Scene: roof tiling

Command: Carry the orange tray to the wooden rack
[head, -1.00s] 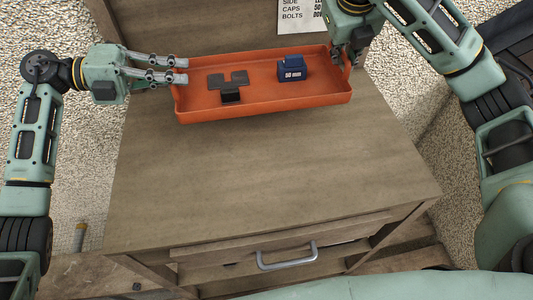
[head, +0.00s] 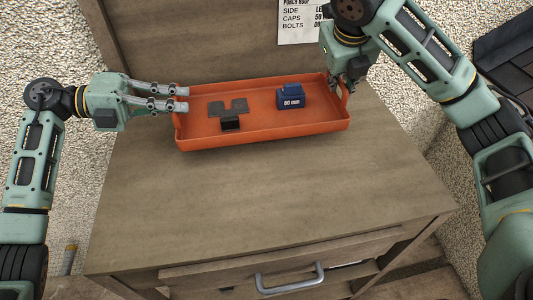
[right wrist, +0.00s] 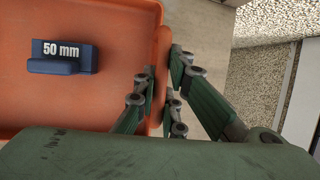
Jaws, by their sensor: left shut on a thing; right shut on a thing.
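The orange tray (head: 262,136) is over the top of a wooden bench, near its back panel. It looks level, but I cannot tell whether it touches the bench top. My left gripper (head: 184,98) is shut on its left end wall. My right gripper (head: 346,84) is shut on its right end wall. In the right wrist view the fingers (right wrist: 158,104) sit on both sides of the tray wall (right wrist: 159,70). In the tray lie a blue block (head: 291,97) labelled "50 mm", dark flat pieces (head: 228,107) and a small black box (head: 230,124). I cannot identify a wooden rack.
The wooden bench (head: 270,205) has a clear top in front of the tray and a drawer with a metal handle (head: 289,279) below. Its back panel (head: 190,40) carries a paper sign (head: 303,20). A dark object (head: 505,55) stands at the upper right on pale gravelly ground.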

